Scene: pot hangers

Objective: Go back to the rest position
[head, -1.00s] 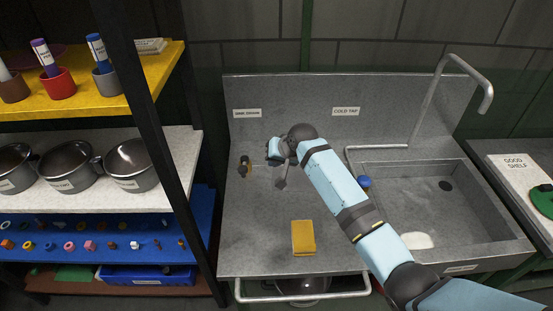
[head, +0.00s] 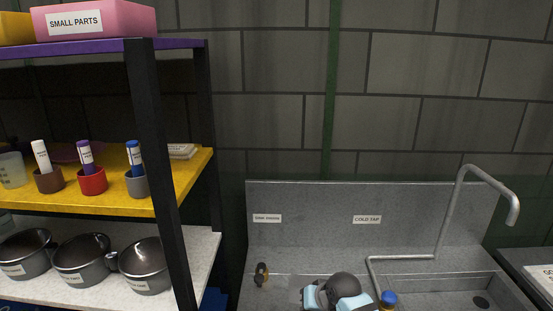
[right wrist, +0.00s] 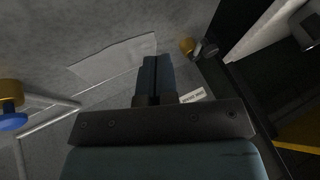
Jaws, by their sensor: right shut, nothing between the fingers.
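My right gripper (right wrist: 155,78) is shut and empty in the right wrist view, its two dark fingers pressed together. In the head view only the wrist end of my right arm (head: 343,287) shows at the bottom edge, over the grey sink counter. Its fingers are not clear there. My left gripper is in neither view.
The blue-topped cold tap (head: 388,298) is close right of my right wrist, below the bent spout pipe (head: 443,225). A small dark-and-brass drain valve (head: 261,274) is to the left. A shelf rack with pots (head: 83,262) and cups (head: 92,181) stands at left.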

